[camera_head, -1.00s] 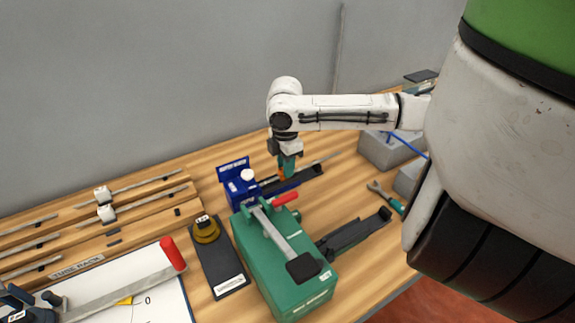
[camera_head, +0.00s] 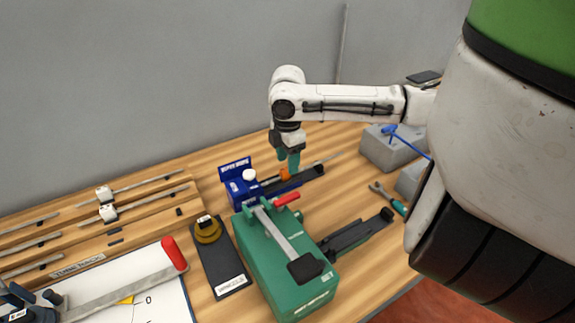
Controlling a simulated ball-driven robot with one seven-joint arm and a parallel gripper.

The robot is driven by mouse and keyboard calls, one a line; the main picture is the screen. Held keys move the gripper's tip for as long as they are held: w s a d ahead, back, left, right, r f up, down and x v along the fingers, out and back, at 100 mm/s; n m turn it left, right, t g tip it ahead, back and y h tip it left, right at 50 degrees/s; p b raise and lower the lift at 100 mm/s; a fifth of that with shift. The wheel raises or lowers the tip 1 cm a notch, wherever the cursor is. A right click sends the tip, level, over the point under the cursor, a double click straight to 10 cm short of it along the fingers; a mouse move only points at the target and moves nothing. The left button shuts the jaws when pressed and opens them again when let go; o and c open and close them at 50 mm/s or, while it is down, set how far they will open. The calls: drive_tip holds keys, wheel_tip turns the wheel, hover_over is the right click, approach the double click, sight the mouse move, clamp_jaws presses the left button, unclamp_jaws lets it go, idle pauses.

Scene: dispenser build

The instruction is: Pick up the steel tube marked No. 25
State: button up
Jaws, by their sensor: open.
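My gripper (camera_head: 288,170), with teal fingers, points down at the far side of the bench, over the black rail by the blue "Super Wipe" unit (camera_head: 243,188). Its jaws are open. A small orange part (camera_head: 285,174) shows just below the fingers; I cannot tell whether they touch it. No number 25 is readable on any tube.
A green machine (camera_head: 285,262) with a red-handled lever stands in front of the blue unit. A black stand with a yellow dial (camera_head: 208,230) is left of it. Grey blocks (camera_head: 390,150) and a wrench (camera_head: 385,196) lie at right. Bare wood shows between them.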

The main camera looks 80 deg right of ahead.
wheel_tip(320, 180, up, 8)
idle(0.4)
idle(0.6)
